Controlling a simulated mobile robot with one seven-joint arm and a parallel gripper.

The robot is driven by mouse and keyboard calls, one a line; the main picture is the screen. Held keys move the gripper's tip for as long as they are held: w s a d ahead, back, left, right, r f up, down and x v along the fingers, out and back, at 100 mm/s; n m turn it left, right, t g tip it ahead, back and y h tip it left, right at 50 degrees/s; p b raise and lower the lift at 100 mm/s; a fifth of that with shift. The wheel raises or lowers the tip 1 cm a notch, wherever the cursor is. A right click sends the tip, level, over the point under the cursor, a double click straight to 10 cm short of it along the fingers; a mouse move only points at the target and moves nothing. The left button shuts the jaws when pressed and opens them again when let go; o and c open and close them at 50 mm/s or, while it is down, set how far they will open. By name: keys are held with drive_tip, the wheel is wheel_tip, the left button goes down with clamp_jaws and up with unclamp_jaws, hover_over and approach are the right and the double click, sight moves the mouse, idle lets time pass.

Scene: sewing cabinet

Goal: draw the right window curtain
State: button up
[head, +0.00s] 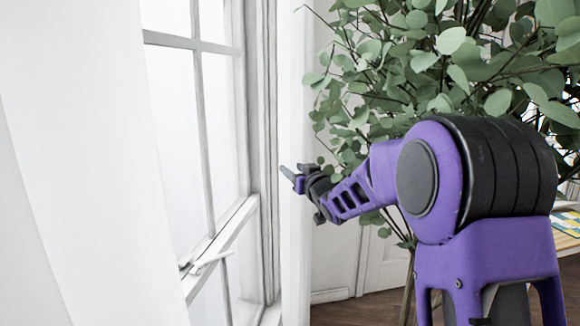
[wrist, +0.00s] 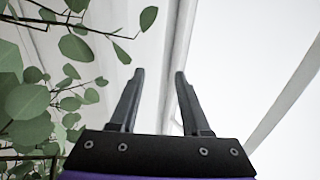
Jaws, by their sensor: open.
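The right curtain (head: 295,250) is a narrow white strip hanging at the right side of the window (head: 190,110) in the head view. My gripper (head: 288,175) is level with the curtain's middle height, and its fingertips overlap the strip in the picture. In the wrist view my gripper (wrist: 160,76) has its two dark fingers apart. Pale surfaces and a grey upright edge show behind and between the fingers. I cannot tell whether any cloth lies between them or touches them.
A broad white left curtain (head: 80,150) covers the near left. A window handle (head: 208,261) sticks out from the frame. A leafy plant (head: 400,60) stands close behind my arm, and its leaves (wrist: 35,100) reach near the gripper on the left of the wrist view.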

drive_tip(key=shift+x, duration=1.4)
drive_tip(key=shift+c, duration=0.2)
clamp_jaws()
